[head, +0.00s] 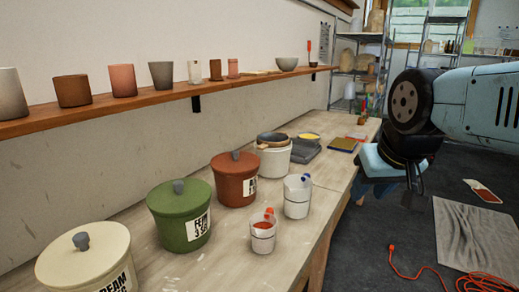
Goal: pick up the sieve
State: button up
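A round, dark-topped thing with a tan rim, which looks like the sieve (271,137), rests on top of a white bucket (272,163) at the back of the bench. Its mesh is too small to make out.
Cream (86,262), green (180,216) and red-brown (235,181) lidded buckets line the wall side. Two white jugs (263,233) (297,198) stand at the front. A grey scale-like block (293,151) sits beside the sieve. A wooden shelf (140,106) with pots runs above.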

aim_at(271, 139)
jog(key=z, duration=0.2)
jog(key=i, duration=0.9)
jog(key=u, duration=0.1)
